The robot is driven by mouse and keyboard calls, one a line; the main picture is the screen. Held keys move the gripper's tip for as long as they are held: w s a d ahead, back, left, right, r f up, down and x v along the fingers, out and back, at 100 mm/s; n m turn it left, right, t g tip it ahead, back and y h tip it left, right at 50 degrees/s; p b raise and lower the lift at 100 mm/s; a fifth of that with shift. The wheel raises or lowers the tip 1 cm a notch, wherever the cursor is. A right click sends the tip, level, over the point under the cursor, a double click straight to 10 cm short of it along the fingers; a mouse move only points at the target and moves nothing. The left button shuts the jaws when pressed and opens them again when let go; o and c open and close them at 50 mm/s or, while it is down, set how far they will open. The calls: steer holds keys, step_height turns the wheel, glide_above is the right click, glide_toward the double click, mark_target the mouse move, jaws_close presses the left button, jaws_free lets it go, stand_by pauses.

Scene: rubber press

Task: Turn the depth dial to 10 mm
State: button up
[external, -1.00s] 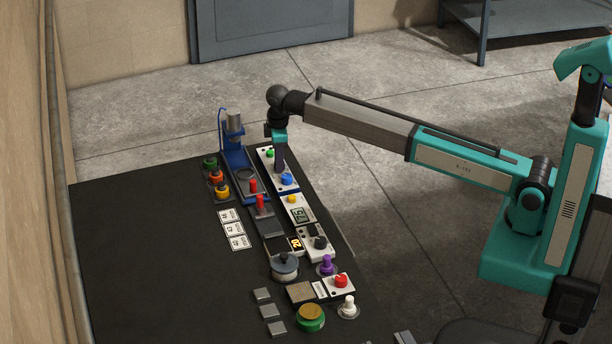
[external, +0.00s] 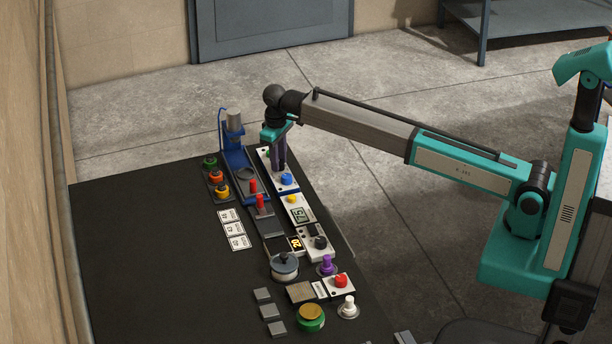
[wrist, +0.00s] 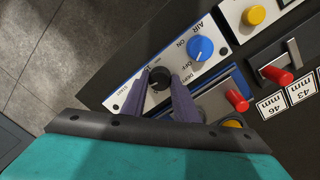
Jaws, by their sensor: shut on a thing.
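The depth dial (wrist: 159,82) is a dark round knob on a white panel (wrist: 138,98) with "DEPTH" lettering beside it in the wrist view. My gripper (wrist: 162,84) is shut on it, with one grey-purple finger on each side of the knob. A light mark shows near the top of the knob, but the scale is too small and covered to read the setting. In the external view my gripper (external: 279,168) points straight down onto the panel at the far end of the bench and hides the dial.
A blue AIR knob (wrist: 200,48) sits close beside the dial on the same panel. A red-handled lever (wrist: 237,100) is near the fingers. A blue press stand (external: 234,150) rises left of my gripper. The bench's left side is clear.

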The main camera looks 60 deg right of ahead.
stand_by(0.3)
steer(key=o, duration=1.1)
steer(key=shift+c, duration=0.2)
steer(key=shift+r, duration=0.1)
step_height(320, 180, up, 14)
steer(key=p, duration=0.7)
steer(key=shift+a, duration=0.4)
steer(key=shift+f, duration=0.2)
